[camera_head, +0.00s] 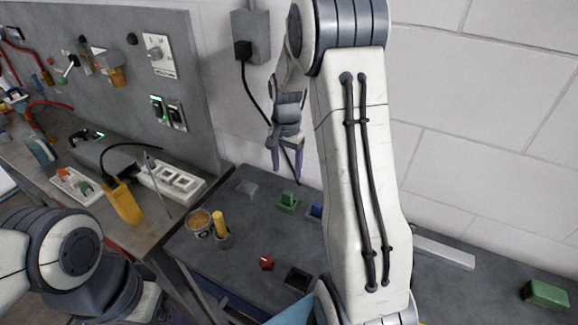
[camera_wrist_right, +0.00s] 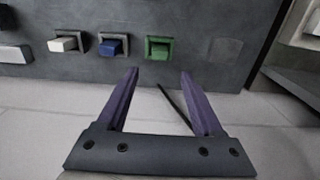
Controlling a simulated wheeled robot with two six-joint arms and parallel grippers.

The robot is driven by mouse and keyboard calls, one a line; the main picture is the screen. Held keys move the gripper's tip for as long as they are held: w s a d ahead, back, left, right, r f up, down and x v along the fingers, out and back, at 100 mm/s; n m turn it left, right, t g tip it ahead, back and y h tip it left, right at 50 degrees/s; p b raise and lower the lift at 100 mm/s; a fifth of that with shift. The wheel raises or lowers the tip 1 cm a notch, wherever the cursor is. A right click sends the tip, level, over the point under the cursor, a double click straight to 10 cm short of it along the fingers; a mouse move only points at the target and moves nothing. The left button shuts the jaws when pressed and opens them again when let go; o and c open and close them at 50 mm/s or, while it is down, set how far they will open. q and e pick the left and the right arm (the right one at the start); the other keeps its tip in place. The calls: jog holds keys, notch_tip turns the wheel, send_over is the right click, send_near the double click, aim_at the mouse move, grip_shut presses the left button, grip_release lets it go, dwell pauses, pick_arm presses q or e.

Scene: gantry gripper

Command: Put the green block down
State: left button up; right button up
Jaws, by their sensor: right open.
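The green block (camera_head: 287,198) sits in a green square holder (camera_head: 286,208) on the dark table. In the right wrist view the green block (camera_wrist_right: 157,50) shows inside its holder's frame, beyond the fingers. My right gripper (camera_head: 288,170) hangs above and behind it in the head view. Its purple fingers (camera_wrist_right: 158,74) are open, with nothing between them. They are apart from the block. My left arm enters at the lower left, and its gripper is not in view.
A blue block (camera_head: 316,211) stands in a holder beside the green one; a white block (camera_wrist_right: 64,44) shows beyond it. A tin (camera_head: 199,224), a yellow cylinder (camera_head: 218,223), a red piece (camera_head: 266,263) and a larger green box (camera_head: 546,294) are on the table. A wall stands behind.

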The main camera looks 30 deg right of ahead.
jog(key=s+a+r+n, duration=0.3)
jog(key=a+n, duration=0.1)
jog(key=a, duration=0.5)
jog(key=s+a+r+n, duration=0.3)
jog(key=a+n, duration=0.1)
jog(key=a, duration=0.5)
jog(key=s+a+n, duration=0.4)
jog(key=s+n, duration=0.1)
jog(key=s, duration=0.4)
jog(key=s+a+n+y, duration=0.1)
jog(key=s+a+n, duration=0.4)
jog(key=s, duration=0.5)
jog(key=shift+s+r+n, duration=0.25)
jog(key=shift+r+n, duration=0.15)
jog(key=shift+n, duration=0.3)
jog(key=shift+s, duration=0.1)
